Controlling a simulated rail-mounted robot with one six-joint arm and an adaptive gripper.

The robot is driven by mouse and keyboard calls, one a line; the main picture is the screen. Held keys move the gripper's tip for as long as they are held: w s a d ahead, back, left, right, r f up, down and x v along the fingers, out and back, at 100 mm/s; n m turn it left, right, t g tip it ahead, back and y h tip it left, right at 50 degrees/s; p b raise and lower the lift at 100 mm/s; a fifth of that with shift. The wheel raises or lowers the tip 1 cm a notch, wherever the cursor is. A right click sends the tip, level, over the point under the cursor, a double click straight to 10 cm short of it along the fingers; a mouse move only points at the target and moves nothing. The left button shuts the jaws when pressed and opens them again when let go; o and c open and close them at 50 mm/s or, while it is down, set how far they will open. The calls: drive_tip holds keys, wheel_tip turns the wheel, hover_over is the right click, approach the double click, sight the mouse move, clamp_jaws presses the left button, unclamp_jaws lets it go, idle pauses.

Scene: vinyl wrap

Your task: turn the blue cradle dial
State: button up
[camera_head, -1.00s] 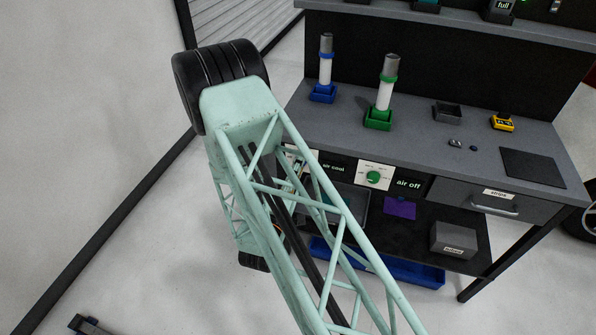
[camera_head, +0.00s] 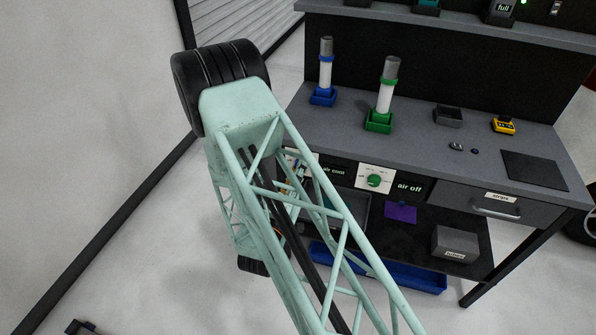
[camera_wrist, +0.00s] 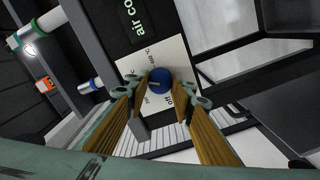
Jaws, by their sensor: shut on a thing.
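The blue cradle dial (camera_wrist: 159,79) is a round blue knob on a pale printed plate (camera_wrist: 150,61), seen in the wrist view. My gripper (camera_wrist: 160,92) has its two fingertips on either side of the dial and is shut on it. In the head view the blue dial is hidden behind my arm. A blue-collared cylinder (camera_head: 326,70) stands upright in a blue cradle (camera_head: 323,97) on the bench.
A green dial (camera_head: 374,181) sits on the bench front, beside an "air off" label (camera_head: 409,187). A green-collared cylinder (camera_head: 387,88) stands in a green cradle (camera_head: 379,121). A drawer (camera_head: 493,203) is at the right. A purple sheet (camera_head: 401,211) and grey box (camera_head: 455,243) lie on the lower shelf.

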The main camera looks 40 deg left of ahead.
drive_tip(key=o, duration=0.9)
drive_tip(key=shift+s, duration=0.1)
drive_tip(key=shift+v, duration=5.95)
drive_tip(key=shift+d, duration=0.1)
drive_tip(key=shift+r, duration=0.1)
